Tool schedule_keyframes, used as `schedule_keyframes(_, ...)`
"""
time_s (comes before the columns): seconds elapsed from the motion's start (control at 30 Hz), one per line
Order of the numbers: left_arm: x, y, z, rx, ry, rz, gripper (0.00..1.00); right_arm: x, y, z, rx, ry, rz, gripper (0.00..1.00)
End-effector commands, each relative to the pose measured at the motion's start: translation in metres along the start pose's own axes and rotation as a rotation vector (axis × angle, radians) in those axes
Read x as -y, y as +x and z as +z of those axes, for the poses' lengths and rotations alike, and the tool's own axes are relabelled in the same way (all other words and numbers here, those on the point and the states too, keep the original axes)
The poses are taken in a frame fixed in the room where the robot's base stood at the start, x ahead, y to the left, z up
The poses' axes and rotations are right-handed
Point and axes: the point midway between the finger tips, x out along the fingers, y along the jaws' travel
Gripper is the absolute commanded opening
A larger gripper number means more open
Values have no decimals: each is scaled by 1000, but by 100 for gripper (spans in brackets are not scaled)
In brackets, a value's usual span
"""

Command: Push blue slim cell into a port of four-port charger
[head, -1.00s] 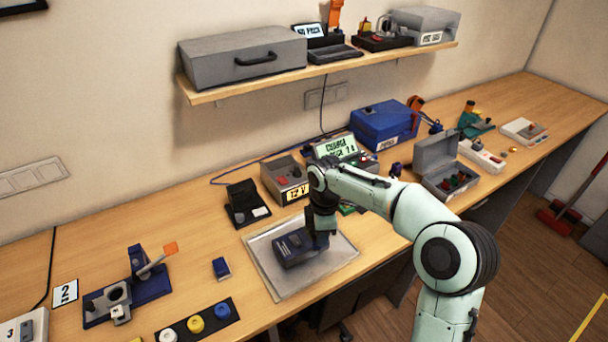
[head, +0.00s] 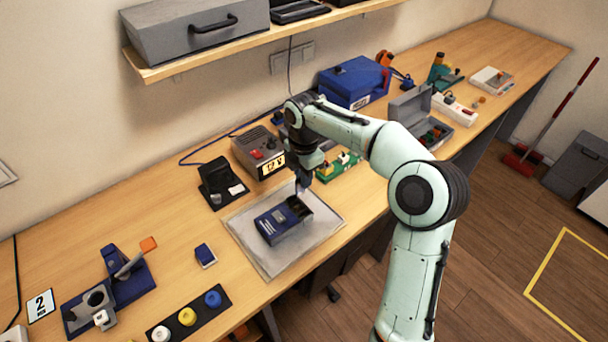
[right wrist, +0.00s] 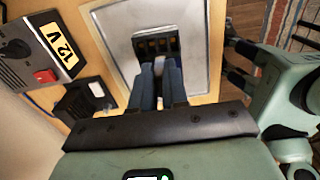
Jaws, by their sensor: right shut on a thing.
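The four-port charger (head: 272,226) is a dark blue box on a grey tray (head: 262,262) in the head view. In the right wrist view its dark end with several slots (right wrist: 157,46) lies just beyond my fingertips. My right gripper (head: 303,186) is above the charger's back right end. In the right wrist view the right gripper (right wrist: 159,75) is shut on a small pale-ended piece (right wrist: 159,66), apparently the blue slim cell, mostly hidden between the dark blue fingers. I cannot tell whether its tip touches a slot.
A small blue block (head: 205,255) lies left of the tray. A grey 12 V box (head: 258,152) and a black stand (head: 220,184) are behind it. A green board (head: 338,166) is behind the right arm. A strip with coloured rings (head: 188,316) is at the front.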

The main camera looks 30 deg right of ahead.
Motion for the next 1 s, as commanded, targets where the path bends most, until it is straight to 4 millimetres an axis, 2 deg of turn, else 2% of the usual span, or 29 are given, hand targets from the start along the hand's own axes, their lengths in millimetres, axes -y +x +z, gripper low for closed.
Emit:
schedule_keyframes(0.5,15,20,21,26,-9,-9,43,2,49,0,-1,1,-5,0)
schedule_keyframes(1.0,15,21,22,26,-9,-9,43,1,53,0,0,1,-2,0)
